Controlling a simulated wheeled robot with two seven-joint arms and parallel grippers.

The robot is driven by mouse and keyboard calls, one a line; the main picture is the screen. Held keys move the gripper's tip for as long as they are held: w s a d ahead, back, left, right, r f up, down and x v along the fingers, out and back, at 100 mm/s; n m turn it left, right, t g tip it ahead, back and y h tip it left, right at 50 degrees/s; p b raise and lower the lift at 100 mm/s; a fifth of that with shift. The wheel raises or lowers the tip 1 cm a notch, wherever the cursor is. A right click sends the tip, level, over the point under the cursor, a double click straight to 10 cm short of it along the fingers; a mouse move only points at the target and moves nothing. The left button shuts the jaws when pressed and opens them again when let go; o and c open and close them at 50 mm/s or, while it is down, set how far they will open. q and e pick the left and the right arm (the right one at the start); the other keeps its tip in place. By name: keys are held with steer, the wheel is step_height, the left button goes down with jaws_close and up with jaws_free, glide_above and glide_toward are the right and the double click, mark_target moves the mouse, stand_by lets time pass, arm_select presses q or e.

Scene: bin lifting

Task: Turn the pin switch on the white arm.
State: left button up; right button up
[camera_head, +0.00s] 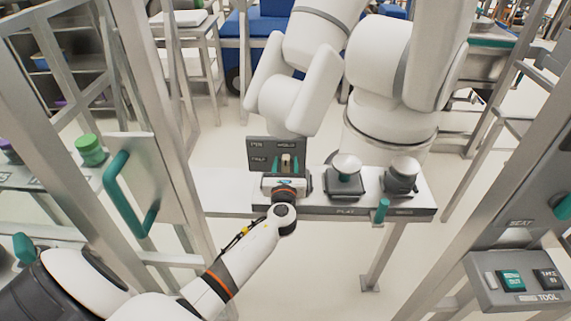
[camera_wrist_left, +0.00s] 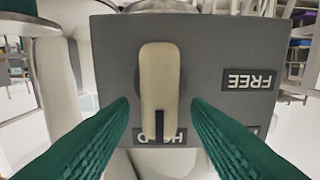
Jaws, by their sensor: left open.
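The pin switch is a cream lever (camera_wrist_left: 160,75) on a grey plate (camera_wrist_left: 105,60), which also shows in the head view (camera_head: 258,150). In the left wrist view the lever lies upright in the picture, its dark-slotted end over the upside-down HOLD label; the FREE label (camera_wrist_left: 250,79) is to its right. The large white arm (camera_head: 380,75) stands behind the plate. My left gripper (camera_wrist_left: 160,105) is open, its teal ribbed fingers on either side of the lever's slotted end, with gaps visible on both sides. It shows small in the head view (camera_head: 287,168). My right gripper is not in view.
Metal frames flank the bench. A teal door handle (camera_head: 128,195) is left; a button panel (camera_head: 515,280) is right.

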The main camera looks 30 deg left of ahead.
arm_select(q)
steer(key=shift+w, duration=0.1)
jaws_close()
steer(key=shift+a+f+n, duration=0.1)
steer(key=shift+n, duration=0.3)
steer(key=n+b, duration=0.2)
steer(key=n, duration=0.1)
steer(key=n+b, duration=0.1)
steer(key=shift+s+a+f+n, duration=0.2)
steer(key=shift+s+a+n, duration=0.05)
steer(key=shift+a+n, duration=0.1)
steer(key=n+b, duration=0.1)
steer(key=n, duration=0.2)
steer(key=n+b, duration=0.2)
steer(key=n, duration=0.1)
steer(key=f+n+b, duration=0.1)
steer(key=n+b, duration=0.1)
steer(key=n, duration=0.1)
steer(key=shift+s+a, duration=0.25)
steer(key=shift+a, duration=0.15)
steer(key=shift+f+n+b, duration=0.25)
steer(key=shift+n+b, duration=0.9)
steer(key=shift+n, duration=0.6)
